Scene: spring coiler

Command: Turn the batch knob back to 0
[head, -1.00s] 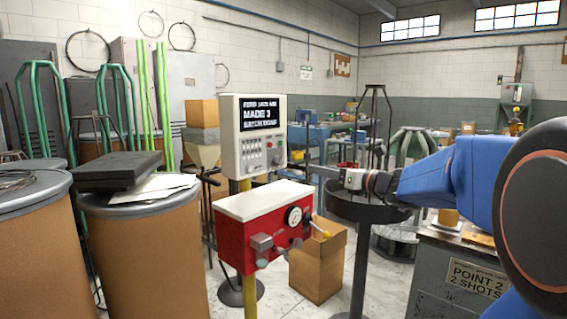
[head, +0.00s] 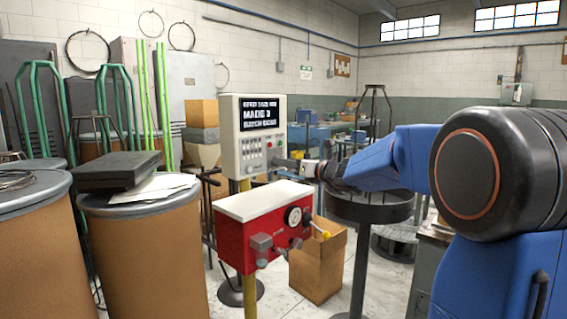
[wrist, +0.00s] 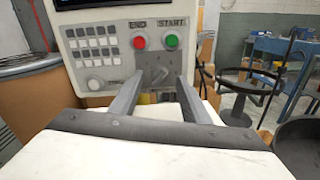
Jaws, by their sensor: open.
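The control panel (head: 255,148) is a pale box with a dark screen (head: 259,113) that reads "MADE 3"; its smaller lines are blurred. In the wrist view, a grey knob (wrist: 157,72) sits low on the panel, below the red END button (wrist: 138,42) and the green START button (wrist: 172,41). A round white knob (wrist: 95,84) is at the lower left. No readable label shows which is the batch knob. My gripper (wrist: 160,80) is open, its fingers pointing at the panel on either side of the grey knob; contact cannot be told.
A red box with a white top (head: 264,202) and a gauge stands below the panel, close under my gripper. A dark round stand (head: 371,206) is to the right. A cardboard box (head: 318,270) is on the floor. Large drums (head: 140,250) fill the left.

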